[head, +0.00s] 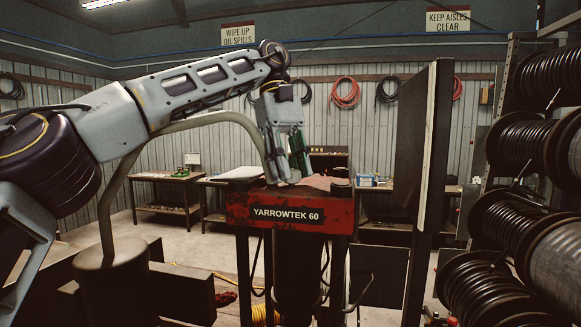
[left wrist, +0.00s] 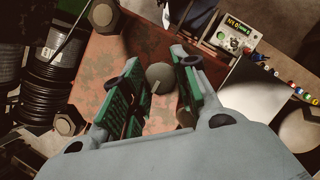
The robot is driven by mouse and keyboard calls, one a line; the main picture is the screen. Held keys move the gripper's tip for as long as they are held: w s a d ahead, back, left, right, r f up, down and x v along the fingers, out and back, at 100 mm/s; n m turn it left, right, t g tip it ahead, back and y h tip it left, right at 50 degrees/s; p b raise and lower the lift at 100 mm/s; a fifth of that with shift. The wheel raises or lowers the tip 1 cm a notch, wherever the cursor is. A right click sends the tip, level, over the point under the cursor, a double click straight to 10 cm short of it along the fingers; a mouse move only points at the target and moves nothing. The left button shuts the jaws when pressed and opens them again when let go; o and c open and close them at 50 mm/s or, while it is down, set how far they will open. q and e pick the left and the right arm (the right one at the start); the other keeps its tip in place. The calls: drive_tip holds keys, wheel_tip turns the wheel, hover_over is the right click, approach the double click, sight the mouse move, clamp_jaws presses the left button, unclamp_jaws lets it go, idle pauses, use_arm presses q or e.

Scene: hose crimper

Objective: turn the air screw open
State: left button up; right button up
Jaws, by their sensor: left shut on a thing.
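The air screw (left wrist: 160,76) is a small round, dark olive knob with a thin pale line on its face. It sits on the worn red top of the machine, and in the left wrist view it lies between my finger pads. My left gripper (head: 288,172) points down onto the top of the red YARROWTEK 60 crimper (head: 243,211). It also shows in the left wrist view (left wrist: 160,92), its green-padded fingers shut on the screw from both sides. In the head view the screw is hidden behind the fingers and the machine's front edge. My right gripper is in neither view.
A tall dark panel (head: 424,160) stands right of the crimper, and a rack of hose reels (head: 515,140) fills the right side. A bent grey pipe (head: 190,124) rises at the left. Workbenches line the back wall.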

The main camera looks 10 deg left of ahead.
use_arm(q)
drive_tip(key=o, duration=1)
drive_tip(key=shift+n+t+h, duration=0.5)
drive_tip(key=shift+n+t, duration=0.2)
drive_tip(key=shift+n, duration=1.6)
drive_tip(key=shift+n, duration=0.6)
drive_tip(key=shift+s+n+t, duration=0.1)
drive_tip(key=shift+n+t, duration=0.8)
drive_tip(key=shift+n, duration=0.7)
drive_tip(key=shift+s+n+t, duration=0.1)
drive_tip(key=shift+n+t, duration=0.8)
drive_tip(key=shift+n, duration=1.6)
drive_tip(key=shift+s+n+t+y, duration=0.1)
drive_tip(key=shift+n+t+y, duration=0.25)
drive_tip(key=shift+n, duration=0.75)
drive_tip(key=shift+n+t+y, duration=0.15)
drive_tip(key=shift+n+t, duration=0.3)
drive_tip(key=shift+n, duration=0.65)
drive_tip(key=shift+v, duration=6.85)
